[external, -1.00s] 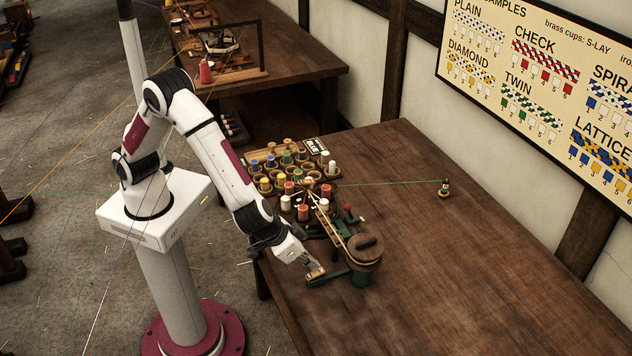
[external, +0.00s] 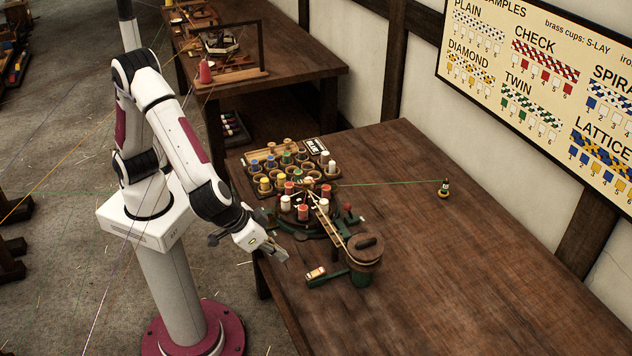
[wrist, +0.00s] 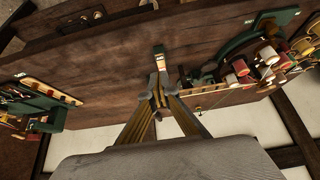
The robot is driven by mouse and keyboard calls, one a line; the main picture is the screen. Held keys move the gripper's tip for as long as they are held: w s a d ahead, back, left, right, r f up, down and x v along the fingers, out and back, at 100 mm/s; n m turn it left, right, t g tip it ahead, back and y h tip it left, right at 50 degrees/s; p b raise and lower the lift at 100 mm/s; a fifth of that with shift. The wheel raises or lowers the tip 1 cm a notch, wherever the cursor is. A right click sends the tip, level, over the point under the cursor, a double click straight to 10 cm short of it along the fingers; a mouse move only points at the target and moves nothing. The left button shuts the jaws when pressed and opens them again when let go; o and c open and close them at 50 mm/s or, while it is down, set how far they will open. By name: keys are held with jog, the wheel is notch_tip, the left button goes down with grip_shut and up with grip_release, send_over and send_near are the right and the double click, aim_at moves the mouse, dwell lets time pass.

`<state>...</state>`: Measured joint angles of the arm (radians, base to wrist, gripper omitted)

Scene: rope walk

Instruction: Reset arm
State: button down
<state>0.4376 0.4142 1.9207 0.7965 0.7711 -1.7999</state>
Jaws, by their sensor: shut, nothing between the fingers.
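My gripper (external: 284,259) is shut and empty. In the external view it hangs over the near left edge of the table, left of the braiding machine and apart from it. In the wrist view my shut fingertips (wrist: 160,92) point toward the dark table. The braiding machine (external: 318,213) carries red and white bobbins in a ring. A belt runs from it to a round wooden wheel (external: 364,246). A green crank arm with a pale handle (external: 316,273) reaches left from the wheel, to the right of my gripper.
A wooden rack of colored bobbins (external: 268,168) stands behind the machine. A green line runs right to a small bobbin-like piece (external: 444,189). The table's right and front (external: 460,270) are clear. A sample board (external: 550,90) hangs on the wall.

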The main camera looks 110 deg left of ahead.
jog(key=shift+s+d+r, duration=0.1)
dwell(0.7)
jog(key=s+a+r+m+h, duration=0.1)
jog(key=s+a+r+m, duration=0.2)
jog(key=s, duration=0.6)
jog(key=s+a+r+m+h, duration=0.2)
jog(key=s+r, duration=0.4)
jog(key=s, duration=0.4)
jog(key=s+a+r+m+t+h, duration=0.1)
jog(key=s+a+r+m, duration=0.3)
jog(key=s, duration=0.6)
jog(key=shift+s+a+r+h, duration=0.2)
jog(key=shift+a+r+h, duration=0.15)
jog(key=shift+r, duration=0.2)
dwell(2.8)
